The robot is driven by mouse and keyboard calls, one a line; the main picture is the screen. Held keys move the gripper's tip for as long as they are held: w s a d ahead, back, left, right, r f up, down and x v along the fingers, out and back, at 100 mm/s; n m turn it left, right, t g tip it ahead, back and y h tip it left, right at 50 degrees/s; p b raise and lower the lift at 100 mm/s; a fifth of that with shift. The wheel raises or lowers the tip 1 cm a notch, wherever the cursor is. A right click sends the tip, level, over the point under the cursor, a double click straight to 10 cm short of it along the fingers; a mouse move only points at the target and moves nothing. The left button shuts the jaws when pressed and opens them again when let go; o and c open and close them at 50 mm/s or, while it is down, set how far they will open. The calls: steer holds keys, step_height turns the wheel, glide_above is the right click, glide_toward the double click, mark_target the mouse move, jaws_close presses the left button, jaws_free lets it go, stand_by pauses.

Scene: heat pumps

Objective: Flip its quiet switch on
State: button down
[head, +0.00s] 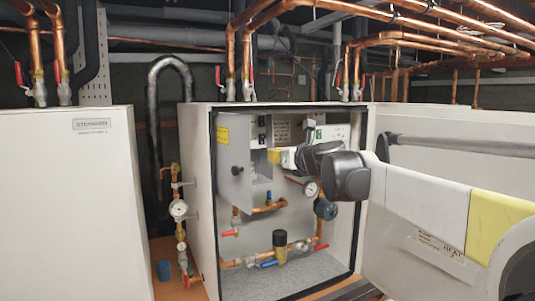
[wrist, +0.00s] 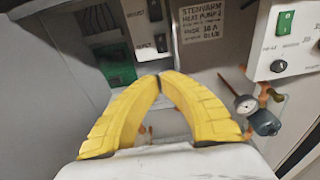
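The open heat pump cabinet (head: 200,170) is right of centre in the head view. A green switch (wrist: 285,22) is on a white control box at the right. My gripper (wrist: 161,77) has yellow fingers with tips together and nothing seen between them. In the head view its yellow fingers (head: 273,156) are in front of the inner panel, below the black switches.
A pressure gauge (wrist: 246,104) and copper pipes are right of my fingers. A green part (wrist: 115,65) shows in a recess at left. The cabinet's side walls bound the opening. A closed white unit (head: 70,200) stands at left.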

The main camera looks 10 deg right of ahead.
steer(key=s+a+f+n+g+b, duration=0.2)
steer(key=s+f+n+b, duration=0.45)
steer(key=f, duration=0.45)
steer(key=s+a+f+n+g+b, duration=0.1)
steer(key=s+a+f+n+b, duration=0.1)
steer(key=s+f+n+b, duration=0.75)
steer(key=s+a+f+n+g+b, duration=0.15)
steer(key=s+f+b, duration=0.3)
steer(key=f, duration=0.85)
steer(key=s+d+f+n+g+h+b, duration=0.1)
steer(key=s+f+n+b, duration=0.4)
steer(key=f, duration=0.7)
steer(key=s+d+f+n+g+h+b, duration=0.1)
steer(key=s+f+n+g+b, duration=0.1)
steer(key=s+f+n+b, duration=0.3)
steer(key=s+d+f+n+g+h+b, duration=0.1)
steer(key=s+f+n+b, duration=0.4)
steer(key=s+f, duration=0.5)
step_height(320, 180, down, 10)
steer(key=shift+d+r+n+g+h+b, duration=0.3)
steer(key=shift+d+h+b, duration=0.25)
steer(key=shift+b, duration=0.5)
steer(key=shift+w, duration=0.1)
